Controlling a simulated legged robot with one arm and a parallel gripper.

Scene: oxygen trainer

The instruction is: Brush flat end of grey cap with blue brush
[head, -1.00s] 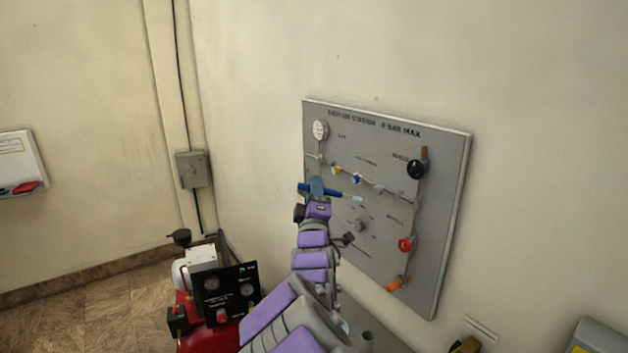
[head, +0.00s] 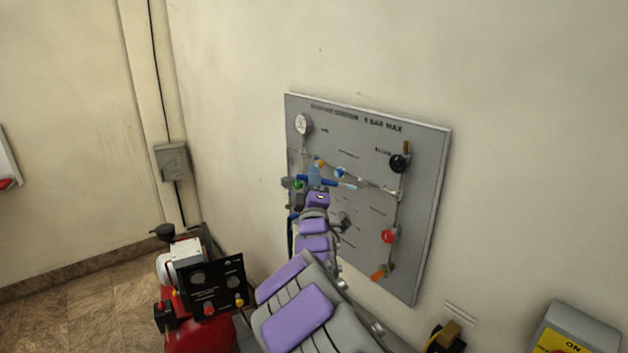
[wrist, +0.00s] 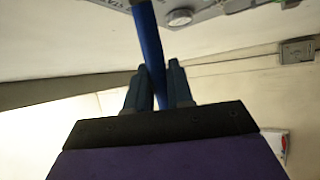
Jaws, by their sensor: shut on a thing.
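My gripper (head: 316,178) is shut on the blue brush (head: 341,184), in front of the grey panel (head: 420,215). The brush lies nearly level in the head view, its pale tip pointing right. In the wrist view the brush's blue handle (wrist: 150,45) runs up between the two fingers (wrist: 160,88); its upper end is cut off by the frame. A round grey disc (wrist: 180,17) shows on the panel near the handle, with a gap in the picture; I cannot tell if it is the grey cap. I cannot make out the cap in the head view, where my arm covers part of the panel.
The panel carries a white gauge (head: 303,124), a black knob (head: 399,163), a red knob (head: 389,236) and an orange handle (head: 381,273). A red machine with a black control box (head: 212,287) stands on the floor at left. A grey box (head: 577,330) is at lower right.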

